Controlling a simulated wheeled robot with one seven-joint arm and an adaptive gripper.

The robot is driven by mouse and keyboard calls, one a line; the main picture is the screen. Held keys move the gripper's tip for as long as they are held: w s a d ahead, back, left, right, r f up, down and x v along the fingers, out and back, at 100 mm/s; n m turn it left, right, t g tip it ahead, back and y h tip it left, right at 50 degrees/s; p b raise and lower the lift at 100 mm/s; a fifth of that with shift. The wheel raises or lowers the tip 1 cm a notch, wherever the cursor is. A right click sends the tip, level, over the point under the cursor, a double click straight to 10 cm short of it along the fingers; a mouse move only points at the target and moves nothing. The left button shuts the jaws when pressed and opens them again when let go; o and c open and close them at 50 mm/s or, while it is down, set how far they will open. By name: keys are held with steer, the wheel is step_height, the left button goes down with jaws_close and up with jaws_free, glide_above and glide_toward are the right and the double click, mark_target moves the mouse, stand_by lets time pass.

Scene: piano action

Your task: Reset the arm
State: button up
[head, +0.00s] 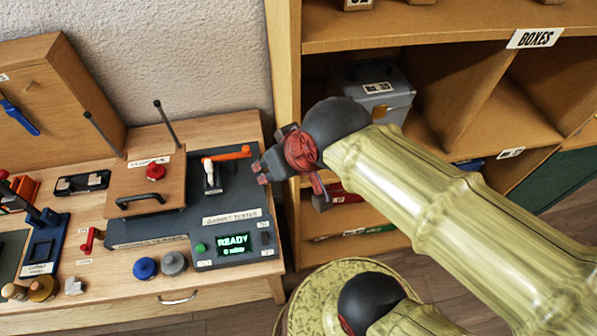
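My arm reaches in from the lower right, with its pale yellow-green links crossing in front of the shelf. My gripper (262,172), dark with red parts, is at the arm's left end, over the right edge of the tester. Its fingertips point left and nothing shows between them. From this angle I cannot tell how far apart its fingers are. An orange-handled lever (229,155) on a pale upright stands on the dark tester panel (187,226), just left of my gripper. In the picture a small gap separates them. The tester's green display (233,244) reads READY.
The wooden bench (117,270) holds a wooden lid with a black handle (142,200), a red knob (155,172), and blue (145,268) and grey (174,263) knobs. A shelf (433,20) with a grey box (375,94) stands behind my arm. Floor shows at the bottom.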

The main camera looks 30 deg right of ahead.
steer(key=shift+g+h, duration=0.5)
steer(key=s+d, duration=0.1)
steer(key=s, duration=0.1)
steer(key=s+d, duration=0.2)
steer(key=shift+d, duration=0.1)
